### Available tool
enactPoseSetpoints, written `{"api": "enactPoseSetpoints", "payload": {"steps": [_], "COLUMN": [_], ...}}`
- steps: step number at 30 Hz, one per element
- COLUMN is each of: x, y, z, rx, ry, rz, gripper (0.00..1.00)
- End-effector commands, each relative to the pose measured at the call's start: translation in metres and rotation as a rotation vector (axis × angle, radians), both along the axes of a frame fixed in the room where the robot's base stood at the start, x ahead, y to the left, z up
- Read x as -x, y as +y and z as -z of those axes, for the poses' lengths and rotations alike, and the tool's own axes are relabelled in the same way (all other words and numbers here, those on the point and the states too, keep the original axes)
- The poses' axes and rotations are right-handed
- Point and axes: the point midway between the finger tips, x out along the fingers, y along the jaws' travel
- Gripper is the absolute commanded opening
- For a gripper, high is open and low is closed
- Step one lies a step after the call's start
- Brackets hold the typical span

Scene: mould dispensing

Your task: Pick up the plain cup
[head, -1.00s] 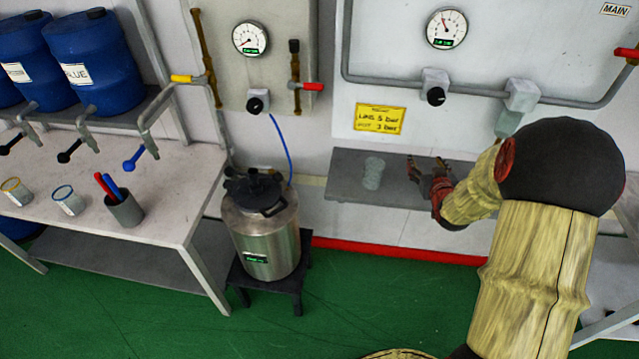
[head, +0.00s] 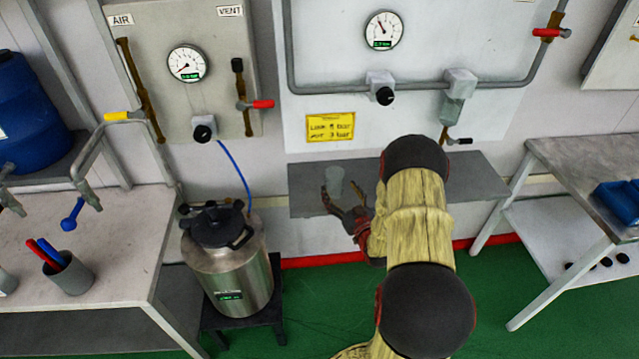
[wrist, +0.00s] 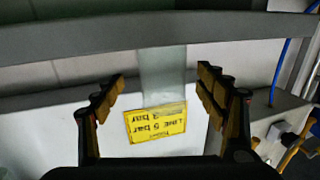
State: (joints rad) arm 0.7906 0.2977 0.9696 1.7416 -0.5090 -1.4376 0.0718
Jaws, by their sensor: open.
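The plain cup (head: 334,181) is a pale, see-through, greyish-green cup standing upright on the grey wall shelf (head: 305,188). My gripper (head: 340,197) is open and empty, its fingers spread close to the cup at the shelf's front edge. In the wrist view the cup (wrist: 163,72) shows as a translucent band lined up between the two open fingertips of my gripper (wrist: 160,85), with a gap on each side. I cannot tell how deep the cup sits between the fingers. My arm hides part of the shelf in the head view.
A yellow sign (head: 330,127) and a panel with a gauge (head: 384,30) are above the shelf. A steel pressure pot (head: 228,265) stands left of the shelf. A bench (head: 95,240) is at the left and a table (head: 570,165) at the right.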

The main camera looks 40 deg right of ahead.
Motion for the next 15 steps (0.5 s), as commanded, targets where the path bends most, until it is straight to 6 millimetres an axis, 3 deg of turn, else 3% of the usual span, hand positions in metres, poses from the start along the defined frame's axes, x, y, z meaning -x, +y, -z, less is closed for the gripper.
{"api": "enactPoseSetpoints", "payload": {"steps": [5, 15], "x": [0.001, -0.031], "y": [-0.003, -0.013], "z": [0.006, 0.004], "rx": [-0.002, -0.001], "ry": [-0.019, -0.02], "rz": [0.002, 0.001], "gripper": [0.73, 0.73]}}
